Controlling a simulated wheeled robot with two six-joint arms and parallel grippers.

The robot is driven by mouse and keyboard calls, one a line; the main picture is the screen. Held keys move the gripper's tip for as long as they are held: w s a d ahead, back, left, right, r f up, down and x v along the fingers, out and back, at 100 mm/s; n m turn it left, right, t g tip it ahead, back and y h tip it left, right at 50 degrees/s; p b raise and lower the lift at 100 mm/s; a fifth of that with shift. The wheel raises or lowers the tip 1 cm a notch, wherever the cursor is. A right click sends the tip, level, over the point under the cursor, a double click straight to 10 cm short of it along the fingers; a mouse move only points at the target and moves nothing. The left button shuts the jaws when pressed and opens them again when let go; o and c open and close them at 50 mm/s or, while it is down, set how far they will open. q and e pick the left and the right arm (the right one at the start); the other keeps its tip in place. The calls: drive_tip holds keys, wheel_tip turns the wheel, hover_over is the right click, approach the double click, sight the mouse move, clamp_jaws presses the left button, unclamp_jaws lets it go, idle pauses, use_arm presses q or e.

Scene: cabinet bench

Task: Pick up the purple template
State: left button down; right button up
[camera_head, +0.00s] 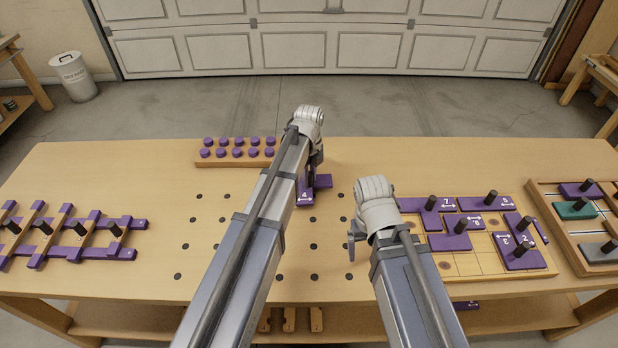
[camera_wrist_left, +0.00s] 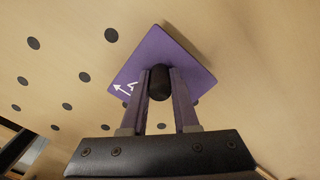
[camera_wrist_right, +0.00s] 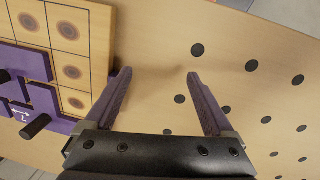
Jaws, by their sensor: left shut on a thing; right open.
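A flat purple template marked 4 with an arrow (camera_head: 306,200) is at the middle of the bench, partly hidden behind my left arm. It also shows in the left wrist view (camera_wrist_left: 150,52), with a black knob (camera_wrist_left: 159,84) on it. My left gripper (camera_wrist_left: 160,76) is shut on that knob, one finger on each side. I cannot tell whether the template touches the bench top. My right gripper (camera_wrist_right: 158,75) is open and empty above the bench, left of the dotted holes in its wrist view. In the head view my right arm mostly hides it.
A wooden grid board (camera_head: 459,268) with several numbered purple templates lies at the right. A tray (camera_head: 565,233) stands at the far right. A rack of purple pegs (camera_head: 236,158) is at the back. Linked purple bars (camera_head: 115,252) lie at the left. The holed middle is mostly clear.

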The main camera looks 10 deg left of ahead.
use_arm(q)
wheel_tip(320, 180, up, 8)
drive_tip(key=p, duration=0.6)
drive_tip(key=shift+f+p, duration=0.1)
drive_tip(key=shift+p, duration=0.25)
use_arm(e)
wheel_tip(320, 180, up, 8)
drive_tip(key=shift+f, duration=0.2)
use_arm(q)
drive_tip(key=shift+f, duration=0.1)
